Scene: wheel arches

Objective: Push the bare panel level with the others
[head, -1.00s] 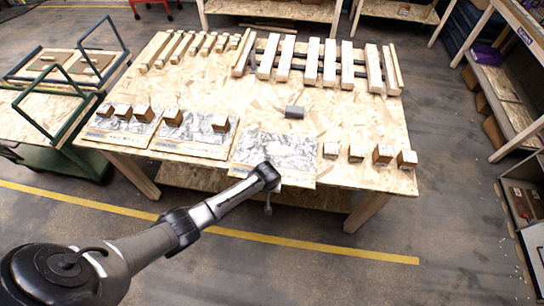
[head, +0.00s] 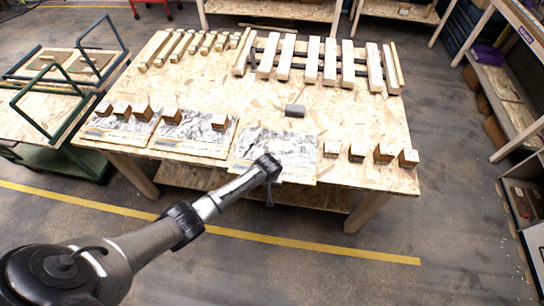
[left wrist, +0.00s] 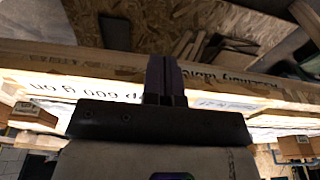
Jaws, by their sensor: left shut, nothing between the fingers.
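The bare panel (head: 290,150) is a flat grey-and-white patterned sheet with no blocks on it, at the table's front edge in the head view. Its front edge sits nearer to me than those of the two panels to its left (head: 186,144), (head: 92,133), which carry wooden blocks. My left gripper (head: 269,203) points down at the bare panel's front edge. In the left wrist view its shut fingers (left wrist: 163,78) are in front of a printed edge (left wrist: 85,88); contact is unclear. The wrist hides part of the panel's front. My right gripper is not in view.
The wooden table (head: 350,115) also holds several blocks (head: 383,153) to the right of the bare panel, a small grey block (head: 294,110) behind it, and slats (head: 312,62) at the back. Floor in front is clear.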

